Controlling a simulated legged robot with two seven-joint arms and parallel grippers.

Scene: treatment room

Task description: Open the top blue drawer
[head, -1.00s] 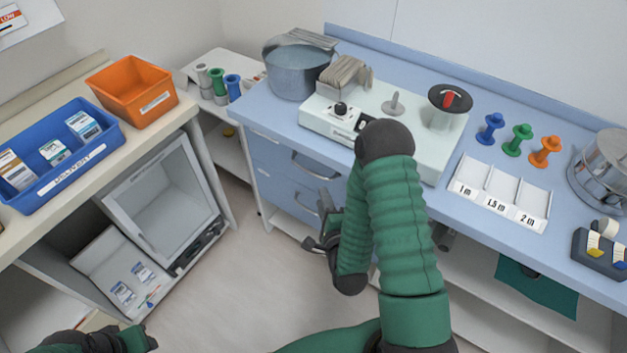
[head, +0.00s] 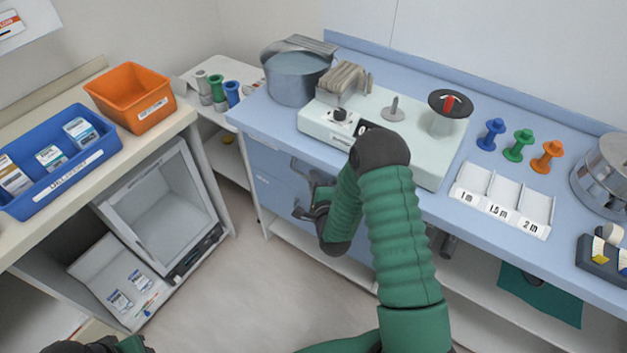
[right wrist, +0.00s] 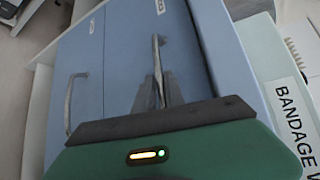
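The top blue drawer (head: 269,160) is under the counter, closed, with a grey curved handle (right wrist: 156,60) that shows in the right wrist view. A lower blue drawer (right wrist: 82,72) with its own handle (right wrist: 70,103) lies beside it in that view. My right gripper (right wrist: 160,88) has its two fingers close together at the upper handle, one on each side of it, and appears shut on it. In the head view the right gripper (head: 306,204) is at the drawer fronts, partly hidden by its own arm. My left gripper (head: 130,346) is barely in view at the bottom left.
The blue counter (head: 440,213) above bears a white device (head: 425,165), a grey bucket (head: 293,78) and a white divided tray (head: 500,200). At left, an open cabinet (head: 165,210) stands below a blue bin (head: 75,165). Floor between is clear.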

